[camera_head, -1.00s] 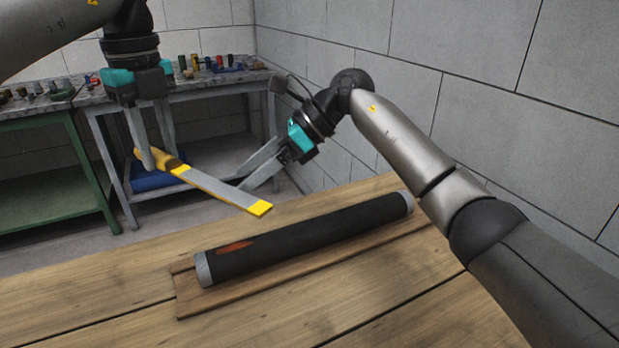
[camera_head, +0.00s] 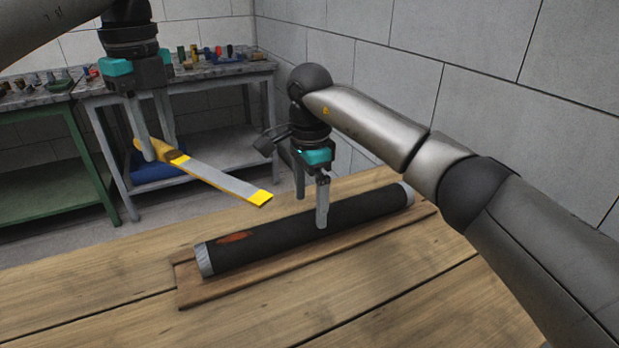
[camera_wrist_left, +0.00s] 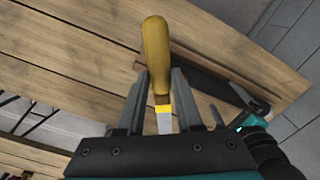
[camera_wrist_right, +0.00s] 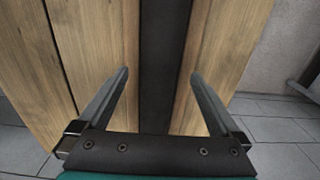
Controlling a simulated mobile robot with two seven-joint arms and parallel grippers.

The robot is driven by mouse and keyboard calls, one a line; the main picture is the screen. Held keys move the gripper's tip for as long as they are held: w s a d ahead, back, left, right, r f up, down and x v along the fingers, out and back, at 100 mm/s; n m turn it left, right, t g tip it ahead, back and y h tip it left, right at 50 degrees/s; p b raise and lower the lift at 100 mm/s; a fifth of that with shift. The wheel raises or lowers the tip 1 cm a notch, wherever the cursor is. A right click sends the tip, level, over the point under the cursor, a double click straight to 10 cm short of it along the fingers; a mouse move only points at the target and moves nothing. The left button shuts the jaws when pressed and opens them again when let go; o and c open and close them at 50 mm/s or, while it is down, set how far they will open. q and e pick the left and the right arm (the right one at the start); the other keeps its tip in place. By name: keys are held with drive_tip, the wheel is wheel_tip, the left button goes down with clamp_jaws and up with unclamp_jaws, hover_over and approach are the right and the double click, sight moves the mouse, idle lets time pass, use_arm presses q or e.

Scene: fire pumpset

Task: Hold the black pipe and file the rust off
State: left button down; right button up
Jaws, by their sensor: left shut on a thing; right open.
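The black pipe (camera_head: 300,229) with grey ends lies on a wooden board (camera_head: 190,292) on the table. An orange-brown rust patch (camera_head: 236,238) shows near its left end. My left gripper (camera_head: 158,155) is shut on the yellow handle of the file (camera_head: 222,181) and holds it in the air, above and left of the pipe. The handle (camera_wrist_left: 156,50) also shows between the fingers in the left wrist view. My right gripper (camera_head: 311,212) is open and points down over the middle of the pipe. In the right wrist view, the pipe (camera_wrist_right: 165,60) runs between its spread fingers (camera_wrist_right: 157,82).
The wooden table (camera_head: 100,285) is clear around the board. Behind it stand a grey workbench (camera_head: 205,78) with small items on top and a green bench (camera_head: 50,165). A block wall (camera_head: 480,75) rises at the right.

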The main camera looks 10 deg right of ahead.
sight(310, 214)
drive_tip(key=shift+f, duration=2.7)
drive_tip(key=shift+c, duration=0.2)
clamp_jaws()
